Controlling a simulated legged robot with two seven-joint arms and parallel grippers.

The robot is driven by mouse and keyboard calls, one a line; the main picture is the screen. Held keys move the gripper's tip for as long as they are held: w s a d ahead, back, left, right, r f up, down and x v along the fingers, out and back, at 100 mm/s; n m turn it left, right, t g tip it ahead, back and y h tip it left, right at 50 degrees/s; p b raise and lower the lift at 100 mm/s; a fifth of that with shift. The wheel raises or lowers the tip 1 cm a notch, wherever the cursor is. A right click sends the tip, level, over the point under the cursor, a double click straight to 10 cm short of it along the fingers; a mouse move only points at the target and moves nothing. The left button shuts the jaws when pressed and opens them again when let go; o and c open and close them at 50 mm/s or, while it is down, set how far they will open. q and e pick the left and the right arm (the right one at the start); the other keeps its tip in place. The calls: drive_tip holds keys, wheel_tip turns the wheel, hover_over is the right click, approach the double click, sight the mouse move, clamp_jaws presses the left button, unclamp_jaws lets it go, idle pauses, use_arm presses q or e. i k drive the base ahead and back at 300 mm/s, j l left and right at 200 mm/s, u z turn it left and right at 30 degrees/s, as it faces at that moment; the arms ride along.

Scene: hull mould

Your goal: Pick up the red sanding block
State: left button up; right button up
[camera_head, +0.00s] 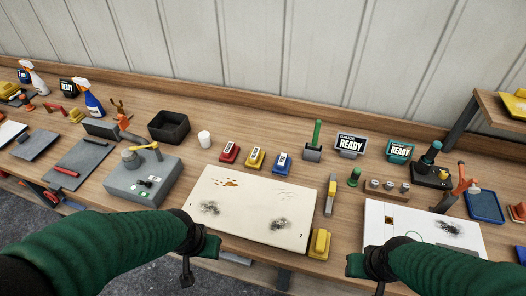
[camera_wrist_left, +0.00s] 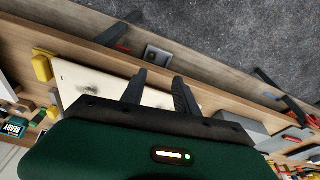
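The red sanding block (camera_head: 230,152) lies on the wooden bench behind the back edge of the cream panel (camera_head: 250,205). It has a white label on top and is the leftmost of a row with a yellow block (camera_head: 255,158) and a blue block (camera_head: 282,163). My left gripper (camera_head: 190,268) is at the bench's front edge, well in front of the red block. In the left wrist view its two fingers (camera_wrist_left: 160,76) are apart with nothing between them. My right gripper (camera_head: 373,280) is low at the right, near the white panel; its finger opening is unclear.
A grey machine (camera_head: 143,180) stands left of the cream panel. A black bin (camera_head: 169,127) and white cup (camera_head: 205,139) are left of the red block. A yellow tool (camera_head: 320,243) sits at the panel's front right corner. A green-handled tool (camera_head: 315,140) stands right of the blocks.

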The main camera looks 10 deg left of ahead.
sight(231, 151)
drive_tip(key=i+j+z, duration=0.15)
drive_tip(key=j+z, duration=0.15)
drive_tip(key=i+j+z, duration=0.25)
drive_tip(key=j, duration=0.2)
drive_tip(key=j+z, duration=0.6)
drive_tip(key=j, duration=0.75)
